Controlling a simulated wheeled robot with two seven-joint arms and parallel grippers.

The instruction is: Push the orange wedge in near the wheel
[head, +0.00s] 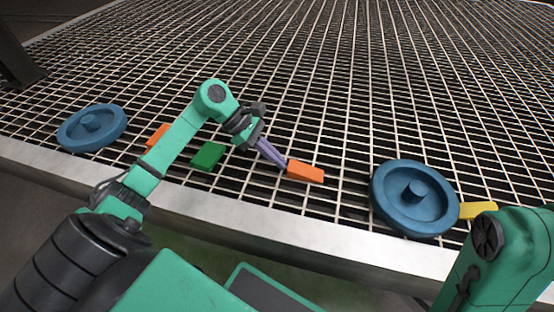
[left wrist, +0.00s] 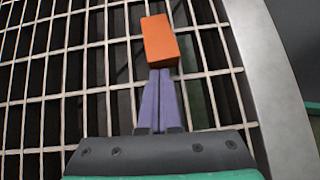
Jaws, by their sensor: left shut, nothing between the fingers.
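An orange wedge (head: 305,172) lies on the metal grating, left of the right-hand blue wheel (head: 414,198) with a gap of bare grating between them. My left gripper (head: 285,164) is shut and empty, its purple fingertips at the wedge's left end. In the left wrist view the shut fingertips (left wrist: 160,72) meet the near end of the orange wedge (left wrist: 159,41); whether they touch it is hard to tell. A second orange wedge (head: 157,135) lies partly behind my left arm, near the left blue wheel (head: 92,127). My right gripper is out of view.
A green block (head: 208,156) lies on the grating beside my left forearm. A yellow block (head: 478,210) sits at the right side of the right-hand wheel. A smooth metal edge (head: 240,217) runs along the grating's near side. The grating beyond is clear.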

